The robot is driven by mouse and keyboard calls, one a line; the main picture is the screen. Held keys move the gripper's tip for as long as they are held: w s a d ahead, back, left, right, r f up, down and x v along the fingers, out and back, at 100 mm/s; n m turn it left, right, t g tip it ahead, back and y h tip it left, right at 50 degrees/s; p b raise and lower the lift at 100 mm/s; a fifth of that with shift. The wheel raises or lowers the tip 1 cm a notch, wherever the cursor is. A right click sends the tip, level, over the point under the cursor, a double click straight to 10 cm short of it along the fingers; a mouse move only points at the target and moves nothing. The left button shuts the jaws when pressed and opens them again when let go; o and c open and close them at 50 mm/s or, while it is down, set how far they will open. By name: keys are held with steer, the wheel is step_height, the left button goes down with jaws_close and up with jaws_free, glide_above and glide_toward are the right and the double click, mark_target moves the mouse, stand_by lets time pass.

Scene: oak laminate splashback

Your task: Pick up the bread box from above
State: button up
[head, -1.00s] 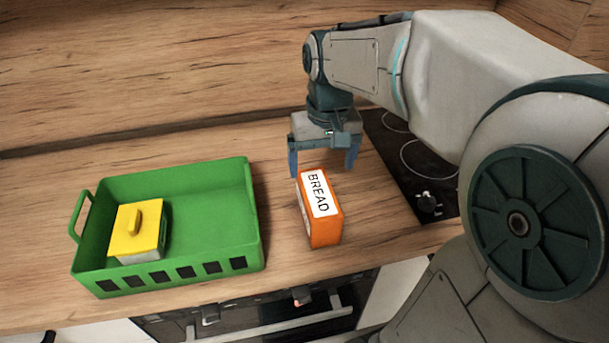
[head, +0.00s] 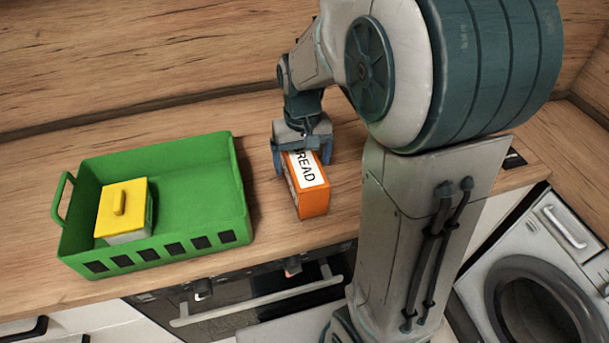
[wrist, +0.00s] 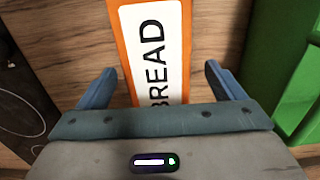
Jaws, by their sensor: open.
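The orange bread box (head: 315,201) stands on the wooden counter, with a white BREAD label on its top face. My gripper (head: 303,166) is open above the far end of the box, pointing down, and hides part of the label in the head view. In the wrist view the bread box (wrist: 156,50) runs between the two blue fingers of my gripper (wrist: 160,85). A gap shows on each side of the box, wider on the right. Its near end is hidden by the gripper body.
A green crate (head: 200,175) stands left of the box, holding a yellow-lidded container (head: 123,208). The crate's edge also shows at the right of the wrist view (wrist: 290,75). A dark cooktop (wrist: 22,105) lies on the other side. Counter between box and crate is clear.

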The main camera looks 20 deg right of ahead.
steer(key=shift+d+f, duration=0.15)
steer(key=shift+f, duration=1.8)
steer(key=c, duration=1.3)
steer(key=shift+c, duration=0.2)
steer(key=shift+r, duration=0.2)
